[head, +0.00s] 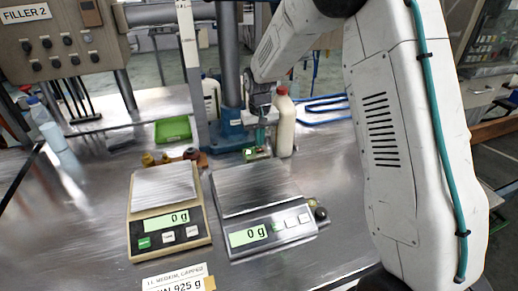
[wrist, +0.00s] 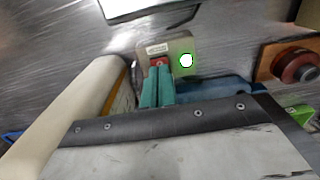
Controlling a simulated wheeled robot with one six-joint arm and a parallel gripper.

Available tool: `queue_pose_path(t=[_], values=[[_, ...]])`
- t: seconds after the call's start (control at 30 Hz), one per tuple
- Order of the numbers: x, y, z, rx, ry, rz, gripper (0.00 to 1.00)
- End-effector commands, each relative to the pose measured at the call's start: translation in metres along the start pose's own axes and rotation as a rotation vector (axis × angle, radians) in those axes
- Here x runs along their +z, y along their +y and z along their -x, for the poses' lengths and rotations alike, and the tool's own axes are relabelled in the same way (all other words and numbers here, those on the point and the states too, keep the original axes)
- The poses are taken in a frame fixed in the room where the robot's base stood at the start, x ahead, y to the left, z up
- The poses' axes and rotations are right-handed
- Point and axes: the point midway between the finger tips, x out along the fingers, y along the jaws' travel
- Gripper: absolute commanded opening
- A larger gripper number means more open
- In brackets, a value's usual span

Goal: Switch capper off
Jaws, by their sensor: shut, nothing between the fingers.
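The capper's switch box, a small pale box (wrist: 181,44), lies ahead of my fingers in the wrist view. It carries a bright green round button (wrist: 186,60) on the right and a red button (wrist: 159,61) on the left under a white label. My gripper (wrist: 157,72) has its teal fingers together, empty, with the tips right at the red button and partly covering it. Whether they touch it I cannot tell. In the head view my gripper (head: 260,142) points down beside the box (head: 250,154), in front of the blue capper stand (head: 232,130).
A cream bottle with a red cap (head: 284,125) stands close to the right of my gripper; it fills the left of the wrist view (wrist: 75,105). Two scales (head: 170,215) (head: 262,215) reading 0 g stand in front. A green tray (head: 173,130) lies left.

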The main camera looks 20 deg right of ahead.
Motion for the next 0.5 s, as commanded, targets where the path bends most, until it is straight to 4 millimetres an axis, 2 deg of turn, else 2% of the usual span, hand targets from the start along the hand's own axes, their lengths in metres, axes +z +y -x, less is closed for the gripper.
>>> queue_pose_path(t=[0.5], values=[[0.0001, 0.0, -0.0081, 0.0, -0.001, 0.0, 0.0]])
